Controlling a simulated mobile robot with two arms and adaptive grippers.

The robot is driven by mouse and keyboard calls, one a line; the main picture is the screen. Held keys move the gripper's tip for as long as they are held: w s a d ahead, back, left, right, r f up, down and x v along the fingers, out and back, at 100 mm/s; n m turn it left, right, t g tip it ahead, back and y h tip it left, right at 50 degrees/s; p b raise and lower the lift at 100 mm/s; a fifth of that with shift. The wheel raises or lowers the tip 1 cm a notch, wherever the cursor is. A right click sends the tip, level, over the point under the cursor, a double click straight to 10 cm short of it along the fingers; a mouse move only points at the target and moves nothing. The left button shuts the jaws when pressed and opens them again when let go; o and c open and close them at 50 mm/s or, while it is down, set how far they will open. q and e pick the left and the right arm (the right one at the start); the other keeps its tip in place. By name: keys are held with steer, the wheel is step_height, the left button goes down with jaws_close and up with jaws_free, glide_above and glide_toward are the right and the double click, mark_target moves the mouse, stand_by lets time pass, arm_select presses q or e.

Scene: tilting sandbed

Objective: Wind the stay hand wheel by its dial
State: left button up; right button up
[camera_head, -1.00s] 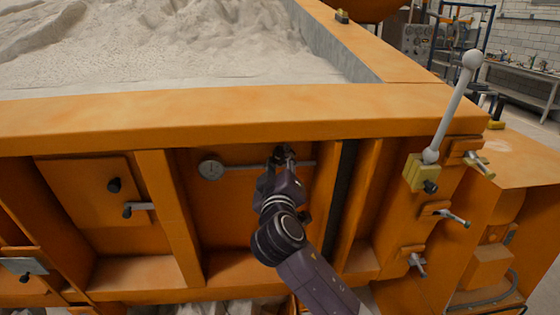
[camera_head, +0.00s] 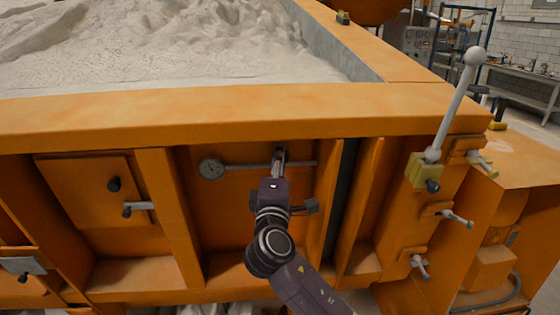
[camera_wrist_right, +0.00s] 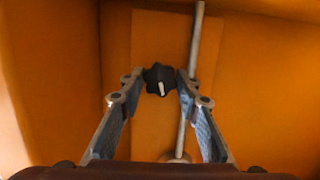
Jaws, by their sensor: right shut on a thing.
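The stay hand wheel is a small black lobed knob with a pale mark (camera_wrist_right: 159,79) in the right wrist view. My right gripper (camera_wrist_right: 160,77) has its two fingertips closed on either side of it. In the head view my right gripper (camera_head: 279,153) reaches up to the orange panel and hides the wheel. The round grey dial (camera_head: 211,168) sits left of the gripper, at the end of a thin grey rod; its reading is too small to make out. My left gripper is not in view.
The rod (camera_head: 243,166) runs across the recessed panel, behind my gripper. Orange ribs (camera_head: 171,215) flank the recess, and the sandbed's thick rim (camera_head: 230,115) overhangs it. A ball-topped lever (camera_head: 455,105) and several clamp handles stand at the right.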

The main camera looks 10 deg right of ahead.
steer(key=shift+n, duration=0.7)
steer(key=o, duration=1.2)
steer(key=shift+c, duration=0.2)
